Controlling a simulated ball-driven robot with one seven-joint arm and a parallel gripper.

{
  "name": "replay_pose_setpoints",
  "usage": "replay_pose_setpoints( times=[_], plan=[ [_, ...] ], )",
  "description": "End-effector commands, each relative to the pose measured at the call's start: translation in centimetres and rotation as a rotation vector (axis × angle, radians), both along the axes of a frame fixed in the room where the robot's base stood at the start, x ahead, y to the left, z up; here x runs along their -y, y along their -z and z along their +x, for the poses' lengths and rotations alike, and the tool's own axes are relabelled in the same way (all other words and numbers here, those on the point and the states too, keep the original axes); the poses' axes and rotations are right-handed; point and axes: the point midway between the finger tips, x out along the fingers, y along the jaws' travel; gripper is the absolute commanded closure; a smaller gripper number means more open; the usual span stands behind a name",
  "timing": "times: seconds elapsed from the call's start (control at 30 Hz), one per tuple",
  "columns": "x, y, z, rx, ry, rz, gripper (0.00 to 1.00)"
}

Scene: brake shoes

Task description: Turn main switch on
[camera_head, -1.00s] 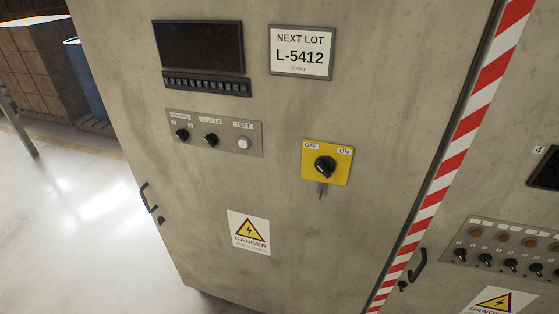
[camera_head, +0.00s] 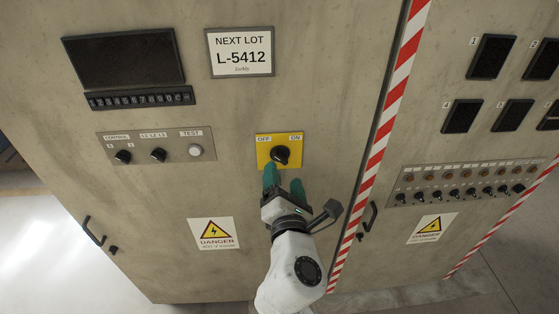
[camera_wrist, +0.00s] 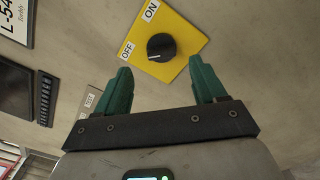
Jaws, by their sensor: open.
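The main switch is a black rotary knob (camera_head: 281,155) on a yellow plate (camera_head: 262,155), marked OFF at left and ON at right in the head view. In the wrist view the knob (camera_wrist: 161,47) stands just beyond my fingertips, between their lines, and its white mark points toward the OFF label. My gripper (camera_head: 283,175) has green fingers spread apart and empty, just below the knob in the head view. In the wrist view my gripper (camera_wrist: 160,68) shows a clear gap between the fingers. The plate's lower part is partly hidden by the fingers.
A control panel (camera_head: 170,149) with small knobs and a white TEST button sits left of the switch. A danger sign (camera_head: 213,234) is at lower left, and a cabinet door handle (camera_head: 370,216) at right. The cabinet face around the switch is flat.

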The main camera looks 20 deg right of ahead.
Motion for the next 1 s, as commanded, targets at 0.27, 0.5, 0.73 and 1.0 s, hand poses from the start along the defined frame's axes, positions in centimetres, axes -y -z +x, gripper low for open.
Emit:
replay_pose_setpoints(
  times=[0.27,0.5,0.73,1.0],
  plan=[
    [1.4,-0.1,4.2,0.0,-0.001,0.002,0.3],
    [1.8,0.0,5.3,-0.001,0.001,0.004,0.3],
    [1.8,0.0,5.4,-0.001,0.001,0.004,0.3],
    [1.8,0.0,5.3,-0.001,0.001,0.004,0.55]
  ],
)
